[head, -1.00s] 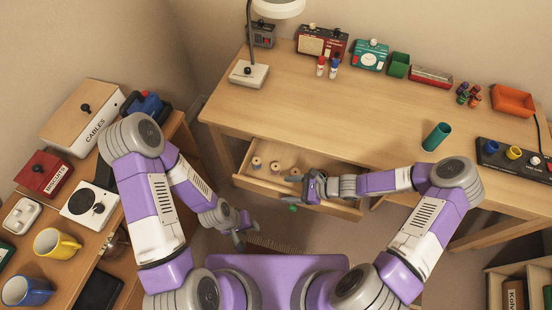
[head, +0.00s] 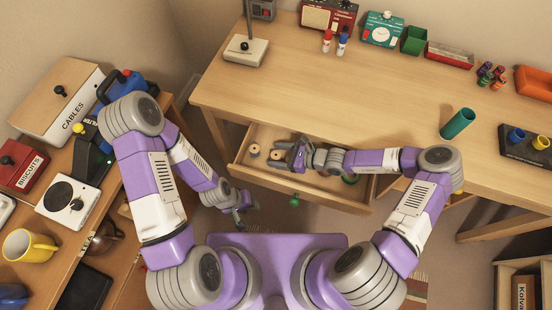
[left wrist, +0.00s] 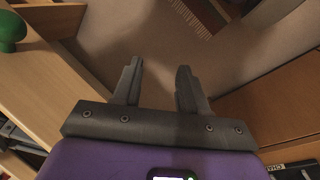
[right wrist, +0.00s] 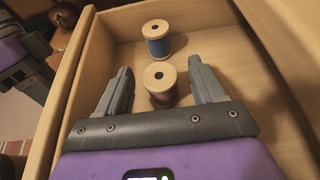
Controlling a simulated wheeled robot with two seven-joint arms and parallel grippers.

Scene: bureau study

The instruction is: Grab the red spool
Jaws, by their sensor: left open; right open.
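The red spool (right wrist: 162,98), dark red thread with pale wooden ends, stands upright in the open drawer (head: 330,198). In the right wrist view it lies between the two fingers of my right gripper (right wrist: 160,68), with a gap on each side. My right gripper is open and also shows low over the drawer in the head view (head: 283,150). The spool's top shows just left of it (head: 275,154). My left gripper (head: 242,212) is open and empty in front of the drawer's left side; it also shows in the left wrist view (left wrist: 160,75).
A blue spool (right wrist: 158,46) stands upright just beyond the red one. The drawer walls (right wrist: 72,85) rise on both sides of my right gripper. The desk top (head: 330,95) overhangs behind. A green knob (head: 295,197) is on the drawer front.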

